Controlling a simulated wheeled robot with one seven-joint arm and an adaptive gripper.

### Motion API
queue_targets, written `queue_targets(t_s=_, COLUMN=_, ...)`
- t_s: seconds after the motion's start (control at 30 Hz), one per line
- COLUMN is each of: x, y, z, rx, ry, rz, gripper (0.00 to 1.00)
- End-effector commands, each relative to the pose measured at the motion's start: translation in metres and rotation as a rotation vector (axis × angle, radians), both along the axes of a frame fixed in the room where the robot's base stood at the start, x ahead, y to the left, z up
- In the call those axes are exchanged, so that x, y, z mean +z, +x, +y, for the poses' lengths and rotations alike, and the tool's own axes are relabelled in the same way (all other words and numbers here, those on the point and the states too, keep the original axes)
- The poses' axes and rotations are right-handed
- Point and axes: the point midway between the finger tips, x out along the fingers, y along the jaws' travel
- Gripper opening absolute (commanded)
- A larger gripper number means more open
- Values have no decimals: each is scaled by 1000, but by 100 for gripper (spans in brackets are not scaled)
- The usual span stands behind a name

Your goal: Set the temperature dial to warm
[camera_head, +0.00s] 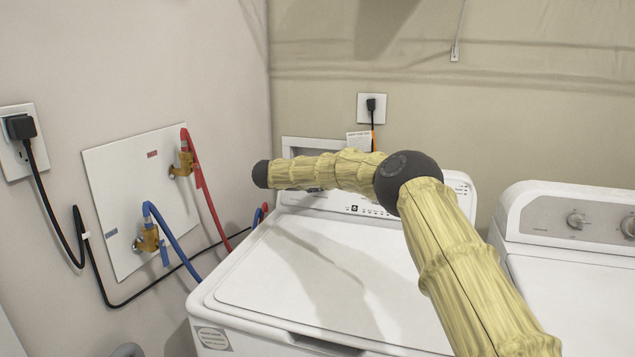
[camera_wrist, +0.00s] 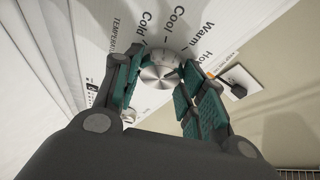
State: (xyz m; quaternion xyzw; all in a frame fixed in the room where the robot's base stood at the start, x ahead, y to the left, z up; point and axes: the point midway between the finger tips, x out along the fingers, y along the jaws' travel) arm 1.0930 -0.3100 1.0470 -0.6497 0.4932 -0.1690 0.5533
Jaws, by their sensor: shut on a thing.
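The round silver temperature dial (camera_wrist: 158,72) shows in the wrist view on a white panel. The words Cold, Cool, Warm and Hot are printed in an arc around it, with part of "TEMPERATURE" beside them. My gripper (camera_wrist: 160,70) has its green-padded fingers on both sides of the dial and is shut on it. Which word the dial points to I cannot tell. In the head view my arm reaches over the left washer (camera_head: 320,270) to its back panel (camera_head: 459,186). The dial and my gripper are hidden there.
A second machine (camera_head: 570,300) with knobs stands at the right. Red (camera_head: 203,190) and blue (camera_head: 178,245) hoses and a black cord (camera_head: 130,300) run along the left wall. A wall outlet with a plug (camera_head: 371,106) is behind the washer. The washer lid is closed and clear.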

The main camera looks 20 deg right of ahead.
Motion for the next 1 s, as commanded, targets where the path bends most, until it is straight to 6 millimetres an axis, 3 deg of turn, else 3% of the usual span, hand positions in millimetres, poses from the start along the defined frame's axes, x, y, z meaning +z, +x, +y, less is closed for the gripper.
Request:
queue_targets(t_s=0.23, x=0, y=0, z=0, rx=0, ry=0, rz=1, gripper=17)
queue_targets(t_s=0.27, x=0, y=0, z=0, rx=0, ry=0, rz=1, gripper=43)
queue_targets(t_s=0.37, x=0, y=0, z=0, rx=1, ry=-1, rz=0, gripper=61)
queue_targets(t_s=0.77, x=1, y=-1, z=3, rx=2, ry=-1, rz=0, gripper=61)
queue_targets(t_s=1.0, x=12, y=-15, z=30, rx=3, ry=-2, rz=0, gripper=61)
